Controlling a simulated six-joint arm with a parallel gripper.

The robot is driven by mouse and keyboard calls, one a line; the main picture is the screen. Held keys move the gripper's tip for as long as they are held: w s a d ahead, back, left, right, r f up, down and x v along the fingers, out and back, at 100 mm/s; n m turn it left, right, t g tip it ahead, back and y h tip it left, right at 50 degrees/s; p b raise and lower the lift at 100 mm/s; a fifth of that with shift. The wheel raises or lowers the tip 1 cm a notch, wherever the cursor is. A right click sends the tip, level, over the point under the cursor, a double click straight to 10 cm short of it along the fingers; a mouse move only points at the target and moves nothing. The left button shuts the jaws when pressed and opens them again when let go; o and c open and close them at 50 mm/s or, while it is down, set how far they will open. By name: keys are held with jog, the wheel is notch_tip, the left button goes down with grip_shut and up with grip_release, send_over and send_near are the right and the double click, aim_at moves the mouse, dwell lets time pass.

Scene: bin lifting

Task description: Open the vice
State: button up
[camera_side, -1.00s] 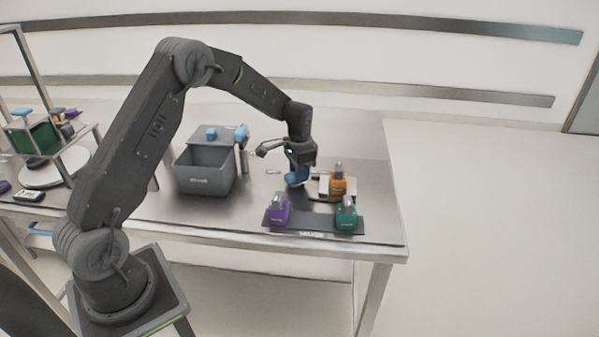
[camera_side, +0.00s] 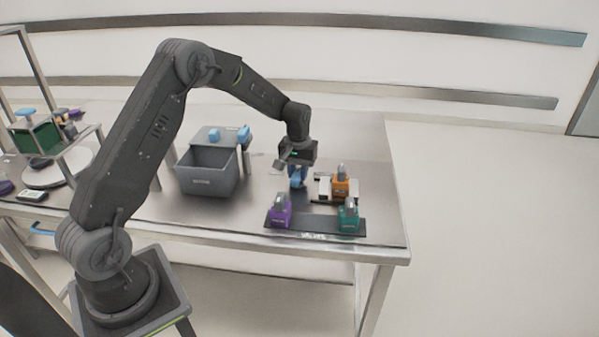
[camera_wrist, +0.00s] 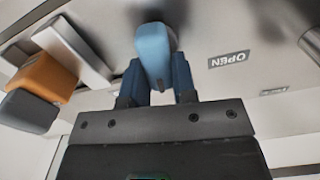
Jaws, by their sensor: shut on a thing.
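The vice (camera_side: 325,187) has pale jaws and sits on the table near its right end. An orange item (camera_side: 341,186) with a grey top stands at it; it also shows at the left of the wrist view (camera_wrist: 45,76). The blue handle (camera_wrist: 154,52) is at the top middle of the wrist view. My gripper (camera_side: 297,182) is left of the vice, pointing down. In the wrist view its blue fingers (camera_wrist: 158,85) are shut on the blue handle.
A purple item (camera_side: 280,212) and a teal item (camera_side: 348,217) stand on a dark mat (camera_side: 315,224) at the table's front edge. A grey bin (camera_side: 208,181) stands left of my gripper. Bare table (camera_side: 350,135) lies behind the vice.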

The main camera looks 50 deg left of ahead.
jog(key=n, duration=0.3)
jog(key=shift+s+a+r+n, duration=0.1)
jog(key=shift+s+a+n, duration=0.1)
jog(key=shift+n, duration=0.2)
jog(key=n, duration=0.3)
jog(key=shift+s+a+n, duration=0.1)
jog(key=shift+s+n, duration=0.1)
jog(key=shift+n, duration=0.1)
jog(key=n, duration=0.6)
jog(key=shift+s, duration=0.4)
jog(key=shift+n, duration=0.3)
jog(key=o, duration=0.9)
jog(key=shift+r, duration=6.9)
